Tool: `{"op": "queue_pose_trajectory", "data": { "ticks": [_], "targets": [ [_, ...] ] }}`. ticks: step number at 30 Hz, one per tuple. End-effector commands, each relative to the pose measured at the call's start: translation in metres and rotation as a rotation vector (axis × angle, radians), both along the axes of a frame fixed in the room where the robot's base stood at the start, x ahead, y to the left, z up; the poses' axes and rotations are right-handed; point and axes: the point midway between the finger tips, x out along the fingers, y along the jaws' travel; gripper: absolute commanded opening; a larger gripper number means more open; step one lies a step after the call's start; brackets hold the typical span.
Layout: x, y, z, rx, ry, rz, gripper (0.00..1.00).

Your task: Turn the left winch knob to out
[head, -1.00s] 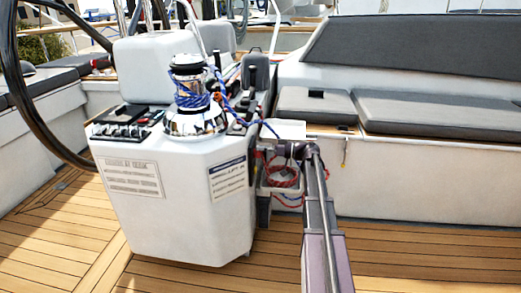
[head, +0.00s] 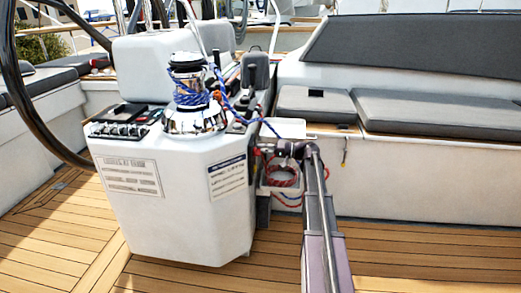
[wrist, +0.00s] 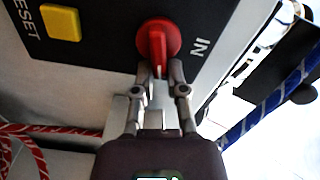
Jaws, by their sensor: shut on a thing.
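The red winch knob (wrist: 159,40) is on a black panel (wrist: 110,35) in the wrist view, with the word IN printed to its right. Its raised grip bar runs up and down in the picture. My gripper (wrist: 160,70) has its two fingers shut on the lower end of that bar. In the head view my gripper (head: 268,150) is at the right side of the white console (head: 190,200), small and partly hidden, and the knob cannot be made out. No OUT label is visible.
A yellow button (wrist: 60,22) marked RESET sits left of the knob. A red rope (wrist: 40,130) and a blue rope (wrist: 270,100) pass close to the fingers. A chrome winch (head: 195,120) tops the console. Teak deck (head: 400,250) is free at right.

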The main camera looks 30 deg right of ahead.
Motion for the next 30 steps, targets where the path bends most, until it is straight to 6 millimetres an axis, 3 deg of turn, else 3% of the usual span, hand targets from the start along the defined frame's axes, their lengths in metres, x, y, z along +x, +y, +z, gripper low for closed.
{"op": "queue_pose_trajectory", "data": {
  "ticks": [1, 12, 29, 30],
  "targets": [
    [-0.0011, 0.0089, -0.0036, 0.015, 0.035, 0.018, 0.00],
    [-0.0015, 0.0088, -0.0068, 0.136, 0.217, 0.018, 0.00],
    [-0.0022, 0.0088, -0.0066, 0.162, 0.253, 0.018, 0.00],
    [-0.0022, 0.0087, -0.0066, 0.162, 0.253, 0.018, 0.23]
  ]
}}
